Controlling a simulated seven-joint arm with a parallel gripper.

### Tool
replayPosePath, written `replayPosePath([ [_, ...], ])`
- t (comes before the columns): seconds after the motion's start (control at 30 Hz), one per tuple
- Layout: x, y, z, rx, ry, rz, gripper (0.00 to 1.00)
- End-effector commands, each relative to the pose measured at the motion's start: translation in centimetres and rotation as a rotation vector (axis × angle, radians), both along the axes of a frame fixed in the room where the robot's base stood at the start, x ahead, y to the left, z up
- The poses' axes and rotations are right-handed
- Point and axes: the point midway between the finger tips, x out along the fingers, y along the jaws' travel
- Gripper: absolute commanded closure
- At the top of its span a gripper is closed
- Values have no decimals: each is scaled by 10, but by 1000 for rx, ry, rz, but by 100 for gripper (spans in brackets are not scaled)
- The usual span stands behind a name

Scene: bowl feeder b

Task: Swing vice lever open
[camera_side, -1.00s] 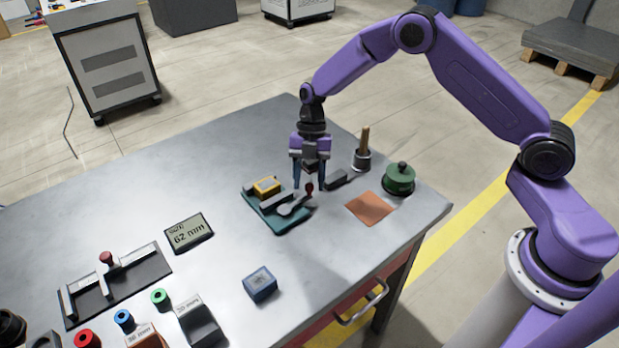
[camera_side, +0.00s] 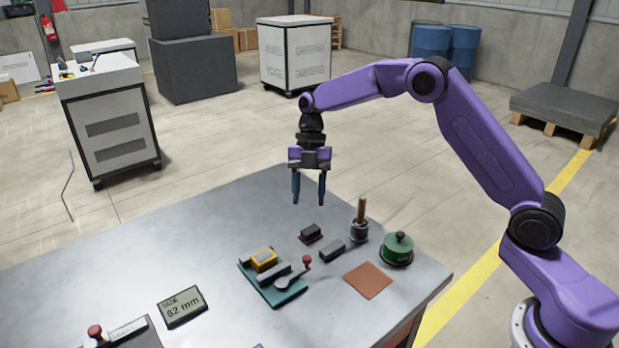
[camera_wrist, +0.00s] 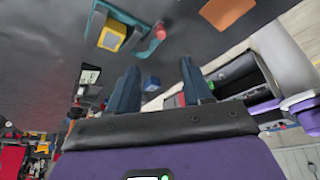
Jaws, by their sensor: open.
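The vice (camera_side: 262,290) has a teal base and stands on the table, with a yellow block (camera_side: 264,258) between its grey jaws. Its lever (camera_side: 292,276) points to the back right and ends in a red knob (camera_side: 307,260). My gripper (camera_side: 308,199) is open and empty, pointing down, well above the table and behind the knob in the side view. In the wrist view the vice (camera_wrist: 143,45), yellow block (camera_wrist: 111,38) and red knob (camera_wrist: 160,32) lie beyond my open fingers (camera_wrist: 161,75). Nothing touches the lever.
A dark block (camera_side: 311,233), a grey block (camera_side: 332,250), a holder with a wooden handle (camera_side: 360,228) and a green lidded pot (camera_side: 397,249) stand right of the vice. An orange-brown mat (camera_side: 368,281) lies in front. A size display (camera_side: 181,306) is at left.

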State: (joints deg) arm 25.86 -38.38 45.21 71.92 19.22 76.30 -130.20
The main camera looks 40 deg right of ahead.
Motion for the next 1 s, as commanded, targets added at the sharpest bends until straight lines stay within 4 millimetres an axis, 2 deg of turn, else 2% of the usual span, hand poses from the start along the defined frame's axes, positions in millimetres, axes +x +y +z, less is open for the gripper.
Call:
replayPosePath([
  [0.1, 6, -5, 16, 1, -2, -1, 50],
  [0.23, 8, -8, 27, 0, -1, 0, 50],
  [0.7, 7, -8, 33, -6, 1, -7, 50],
  [0.77, 2, -4, 35, -19, 6, -21, 50],
  [0.87, -16, 7, 43, -63, 15, -81, 50],
  [1.0, -62, 26, 57, -161, 28, -224, 50],
])
